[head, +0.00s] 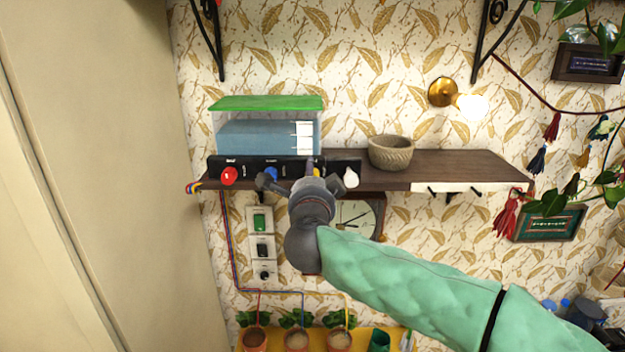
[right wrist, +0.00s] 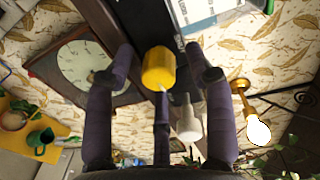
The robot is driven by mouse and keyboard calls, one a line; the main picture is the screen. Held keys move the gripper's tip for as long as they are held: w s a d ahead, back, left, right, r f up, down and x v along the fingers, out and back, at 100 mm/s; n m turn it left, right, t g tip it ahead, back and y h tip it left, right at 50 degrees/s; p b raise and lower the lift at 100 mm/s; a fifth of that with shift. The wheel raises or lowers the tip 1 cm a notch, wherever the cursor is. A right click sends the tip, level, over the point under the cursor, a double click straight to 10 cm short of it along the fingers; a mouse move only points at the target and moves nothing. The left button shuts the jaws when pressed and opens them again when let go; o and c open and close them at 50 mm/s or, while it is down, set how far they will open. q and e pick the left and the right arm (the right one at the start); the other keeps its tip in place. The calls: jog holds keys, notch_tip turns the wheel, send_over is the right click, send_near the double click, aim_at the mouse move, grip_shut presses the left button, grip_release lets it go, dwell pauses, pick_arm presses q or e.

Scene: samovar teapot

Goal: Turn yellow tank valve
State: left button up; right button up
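The yellow valve (right wrist: 158,68) shows in the right wrist view as a round knob on the dark valve panel. In the head view my right gripper hides it. My right gripper (head: 303,178) is in front of the panel (head: 248,166), below the tank (head: 266,134) with blue water and a green lid. In the right wrist view the spread fingers of the gripper (right wrist: 160,78) stand on either side of the yellow valve, with a third finger below it. Gaps show beside the valve; I cannot tell whether any finger touches it. My left gripper is not in view.
A red knob (head: 229,175) and a blue knob (head: 271,174) are left of the gripper, and a white knob (head: 350,178) is right of it. A stone bowl (head: 391,152) stands on the wooden shelf (head: 455,165). Potted plants (head: 297,339) stand below.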

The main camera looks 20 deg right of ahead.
jog(key=shift+s+a, duration=0.1)
jog(key=v, duration=1.1)
jog(key=shift+s, duration=0.4)
